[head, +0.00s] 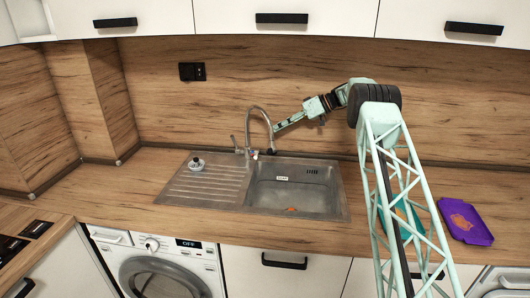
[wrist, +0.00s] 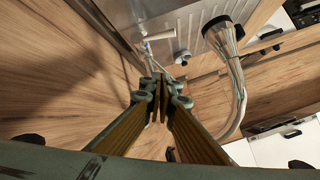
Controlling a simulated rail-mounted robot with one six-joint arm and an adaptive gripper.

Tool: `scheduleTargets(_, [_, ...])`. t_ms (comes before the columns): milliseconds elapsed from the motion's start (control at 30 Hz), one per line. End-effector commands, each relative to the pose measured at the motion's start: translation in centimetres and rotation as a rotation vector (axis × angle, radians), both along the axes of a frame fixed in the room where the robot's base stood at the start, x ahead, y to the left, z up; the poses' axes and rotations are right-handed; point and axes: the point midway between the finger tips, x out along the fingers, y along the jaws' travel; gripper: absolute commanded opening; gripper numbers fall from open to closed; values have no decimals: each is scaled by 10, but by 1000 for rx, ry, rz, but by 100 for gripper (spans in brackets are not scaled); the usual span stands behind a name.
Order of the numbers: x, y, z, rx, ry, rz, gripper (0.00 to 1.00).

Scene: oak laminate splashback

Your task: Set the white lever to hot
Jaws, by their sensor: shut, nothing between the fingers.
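The tap (head: 258,115) stands behind the sink, with a tall curved spout. In the wrist view the spout (wrist: 238,85) arches along the right. The white lever (wrist: 160,36) shows there as a short slim bar near the drainer edge, with a small blue mark at its left end. In the head view a thin upright part left of the tap (head: 235,142) may be this lever, too small to be sure. My gripper (head: 276,129) is just right of the spout. In the wrist view its fingertips (wrist: 160,82) are shut and empty, below the lever and apart from it in the picture.
The steel sink basin (head: 295,188) lies right of the ribbed drainer (head: 208,185), which carries a small round object (head: 196,163). A purple tray (head: 467,221) lies on the right worktop. The wooden splashback (head: 225,95) is close behind the tap.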

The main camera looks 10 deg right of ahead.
Motion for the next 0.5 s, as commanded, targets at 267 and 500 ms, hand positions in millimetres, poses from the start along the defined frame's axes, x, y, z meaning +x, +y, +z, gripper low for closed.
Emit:
scheduleTargets(267, [-18,0,-20,0,-135,191,0])
scheduleTargets(500, [-24,-1,-24,3,-173,239,0])
